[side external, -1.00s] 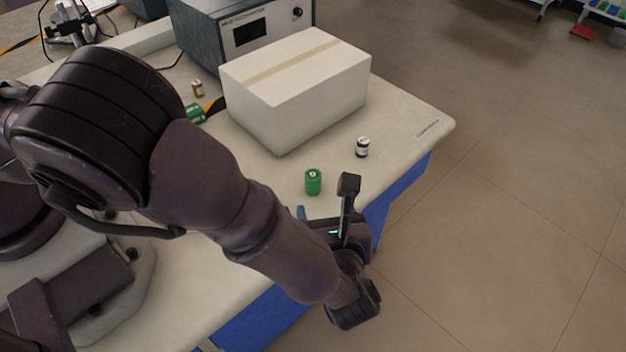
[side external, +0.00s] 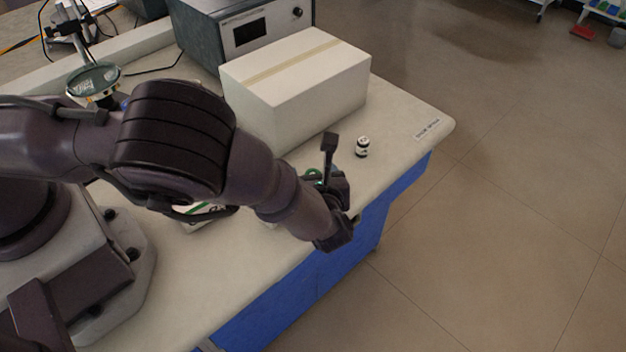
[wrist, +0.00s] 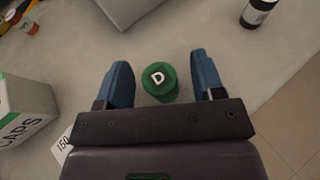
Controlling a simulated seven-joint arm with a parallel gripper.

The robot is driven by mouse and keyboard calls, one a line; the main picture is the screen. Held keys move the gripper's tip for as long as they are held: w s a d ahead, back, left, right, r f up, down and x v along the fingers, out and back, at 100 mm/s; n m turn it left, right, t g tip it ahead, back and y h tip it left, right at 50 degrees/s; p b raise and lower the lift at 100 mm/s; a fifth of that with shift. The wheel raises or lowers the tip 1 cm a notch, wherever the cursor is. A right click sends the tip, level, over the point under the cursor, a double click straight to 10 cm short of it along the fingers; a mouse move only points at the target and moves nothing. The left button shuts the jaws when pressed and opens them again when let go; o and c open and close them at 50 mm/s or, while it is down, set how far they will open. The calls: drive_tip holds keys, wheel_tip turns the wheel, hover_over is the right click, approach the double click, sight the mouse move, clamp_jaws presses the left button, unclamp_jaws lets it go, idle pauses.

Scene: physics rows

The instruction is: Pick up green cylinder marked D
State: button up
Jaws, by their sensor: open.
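The green cylinder (wrist: 159,84) shows a white D on its top in the wrist view. It stands on the table between the two blue fingers of my gripper (wrist: 164,84), with a gap on each side. My gripper is open and holds nothing. In the side view my gripper (side external: 322,163) is at the table's front edge. Only a sliver of the green cylinder (side external: 312,172) shows there, the rest hidden behind my gripper.
A large white box (side external: 297,90) stands just behind. A small dark bottle with a white label (side external: 362,147) stands to the right. A white and green caps box (wrist: 20,110) lies at left in the wrist view.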

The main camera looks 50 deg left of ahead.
drive_tip(key=c, duration=1)
drive_tip(key=shift+r, duration=0.15)
